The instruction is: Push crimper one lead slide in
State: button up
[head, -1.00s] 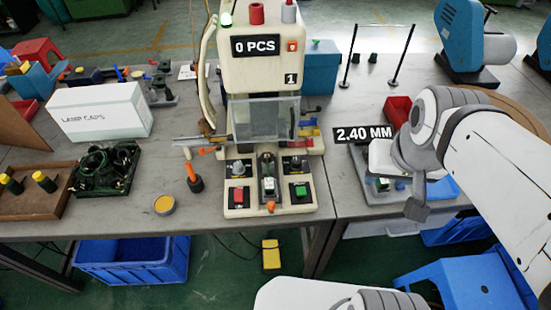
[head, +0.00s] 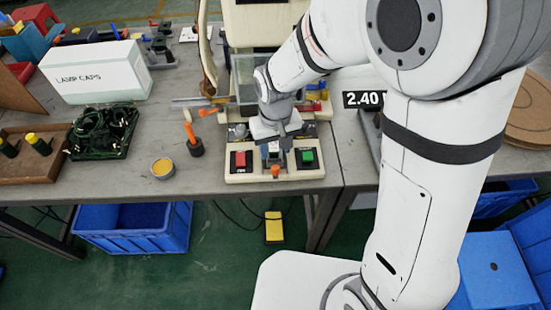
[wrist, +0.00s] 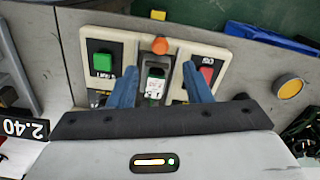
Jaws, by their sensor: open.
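The crimper (head: 232,175) stands mid-table, a cream machine with a red button (head: 241,160) and a green button (head: 308,158) on its front base. The lead slide (wrist: 155,88) is the dark channel piece with a pale label between the buttons, its orange knob (head: 276,171) at the front end. My gripper (head: 276,145) is over the base, pointing down. In the wrist view my gripper (wrist: 159,69) is open, with its two blue fingers on either side of the slide and the knob beyond the fingertips. I cannot tell whether the fingers touch the slide.
An orange-handled tool (head: 192,138) stands upright left of the crimper, with a round yellow tin (head: 162,168) nearby. Green-and-black wiring (head: 102,132) and a white lamp caps box (head: 97,72) are farther left. The table front beside the tin is clear.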

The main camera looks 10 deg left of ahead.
aim_at(275, 166)
notch_tip(275, 166, down, 8)
jog(key=shift+r, duration=0.15)
jog(key=shift+c, duration=0.3)
grip_shut()
dwell(0.4)
jog(key=shift+w, duration=0.1)
